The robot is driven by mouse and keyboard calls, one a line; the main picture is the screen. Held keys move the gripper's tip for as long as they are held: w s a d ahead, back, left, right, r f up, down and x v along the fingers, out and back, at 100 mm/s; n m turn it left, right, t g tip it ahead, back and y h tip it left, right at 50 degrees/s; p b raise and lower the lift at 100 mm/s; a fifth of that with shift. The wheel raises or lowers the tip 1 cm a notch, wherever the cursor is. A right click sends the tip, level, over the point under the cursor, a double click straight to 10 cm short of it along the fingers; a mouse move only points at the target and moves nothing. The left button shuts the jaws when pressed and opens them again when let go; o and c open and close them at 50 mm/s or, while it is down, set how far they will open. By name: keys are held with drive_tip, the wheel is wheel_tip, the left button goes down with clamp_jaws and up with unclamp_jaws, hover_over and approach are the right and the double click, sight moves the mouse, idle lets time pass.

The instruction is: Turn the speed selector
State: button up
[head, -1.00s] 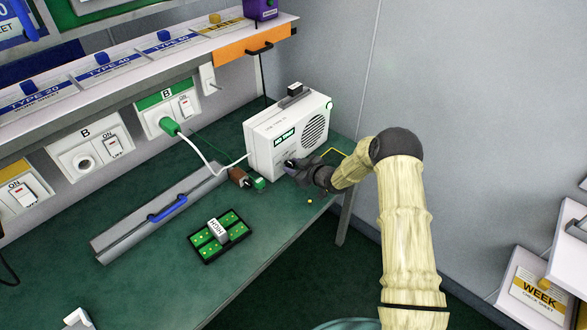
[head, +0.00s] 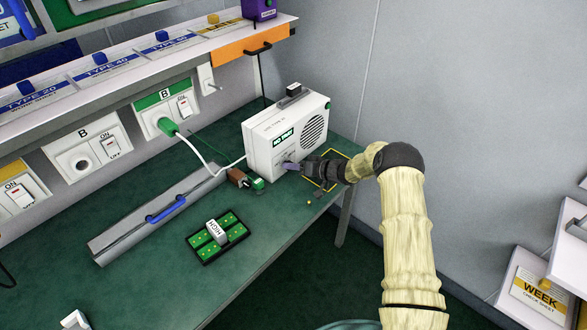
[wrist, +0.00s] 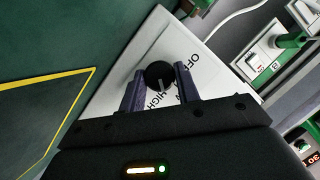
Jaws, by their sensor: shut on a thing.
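The white machine (head: 262,135) stands on the green bench, with a lit green display (head: 284,137) and a round speaker grille on its front. The selector is a round black knob (wrist: 158,74) on the machine's white face in the wrist view. Its pale pointer line points down the picture, roughly toward the printed HIGH. OFF is printed to its right, and another label is partly hidden by a finger. My gripper (head: 294,167) is at the lower front of the machine. In the wrist view its two purple-grey fingers (wrist: 158,84) are shut on the knob, one at each side.
A yellow outline (head: 330,170) is marked on the bench beside my gripper. A brown-and-green connector (head: 246,180) lies close to the machine. A green tray (head: 205,256) with a HIGH block and a grey rail with a blue handle (head: 166,209) lie nearer.

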drive_tip(key=m+b, duration=0.1)
drive_tip(key=m+y+b, duration=0.1)
drive_tip(key=m, duration=0.1)
drive_tip(key=shift+d+f+g+y, duration=0.1)
drive_tip(key=shift+f+g+y, duration=0.2)
drive_tip(key=shift+g, duration=0.1)
drive_tip(key=shift+w+r+m+b, duration=0.1)
drive_tip(key=shift+m+b, duration=0.3)
drive_tip(key=o, duration=1)
drive_tip(key=shift+r+y, duration=0.1)
drive_tip(key=shift+y, duration=0.2)
drive_tip(key=b+v, duration=0.1)
drive_tip(key=v, duration=1.6)
drive_tip(key=shift+d, duration=0.2)
